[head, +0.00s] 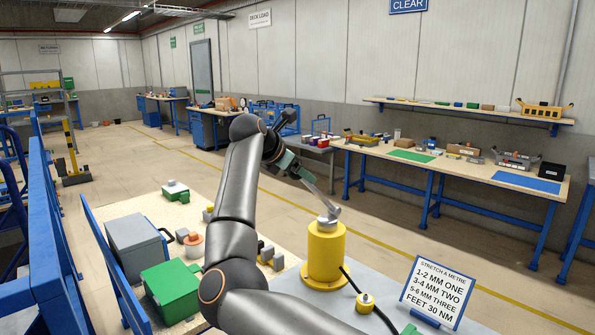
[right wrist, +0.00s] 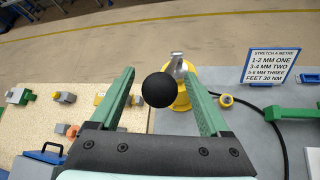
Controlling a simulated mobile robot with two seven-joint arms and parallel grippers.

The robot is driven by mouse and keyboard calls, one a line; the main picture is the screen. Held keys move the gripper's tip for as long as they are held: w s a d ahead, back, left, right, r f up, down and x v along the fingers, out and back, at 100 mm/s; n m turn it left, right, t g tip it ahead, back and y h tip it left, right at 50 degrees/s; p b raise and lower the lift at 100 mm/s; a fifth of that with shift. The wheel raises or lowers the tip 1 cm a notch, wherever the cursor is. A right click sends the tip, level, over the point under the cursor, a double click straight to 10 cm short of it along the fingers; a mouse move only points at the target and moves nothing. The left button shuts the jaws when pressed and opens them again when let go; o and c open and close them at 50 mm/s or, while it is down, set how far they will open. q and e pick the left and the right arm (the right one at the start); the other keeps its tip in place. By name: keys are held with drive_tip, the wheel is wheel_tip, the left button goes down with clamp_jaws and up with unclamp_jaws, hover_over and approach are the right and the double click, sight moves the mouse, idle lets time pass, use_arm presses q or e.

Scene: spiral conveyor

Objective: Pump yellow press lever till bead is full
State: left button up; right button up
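The yellow press (head: 324,250) is an upright cylinder with a metal top, standing on the grey bench; in the right wrist view it is partly hidden behind a black ball knob (right wrist: 158,90). Its metal lever (head: 322,195) slopes up from the top towards my right gripper (head: 292,166). In the right wrist view the green fingers are spread, one on each side of the knob, with visible gaps. A black hose runs from the press past a small yellow fitting (head: 365,300). I cannot make out a bead. My left gripper is not in view.
A sign (head: 439,288) with text stands right of the press. Left of it, a wooden top (head: 150,208) carries a grey box (head: 138,245), a green box (head: 171,290) and small parts. A long workbench (head: 490,172) stands behind, across open floor.

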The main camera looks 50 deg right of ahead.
drive_tip(key=shift+a, duration=0.15)
drive_tip(key=shift+a+r, duration=0.1)
drive_tip(key=shift+a, duration=0.1)
drive_tip(key=b+v, duration=0.2)
drive_tip(key=v, duration=1)
drive_tip(key=shift+d, duration=0.1)
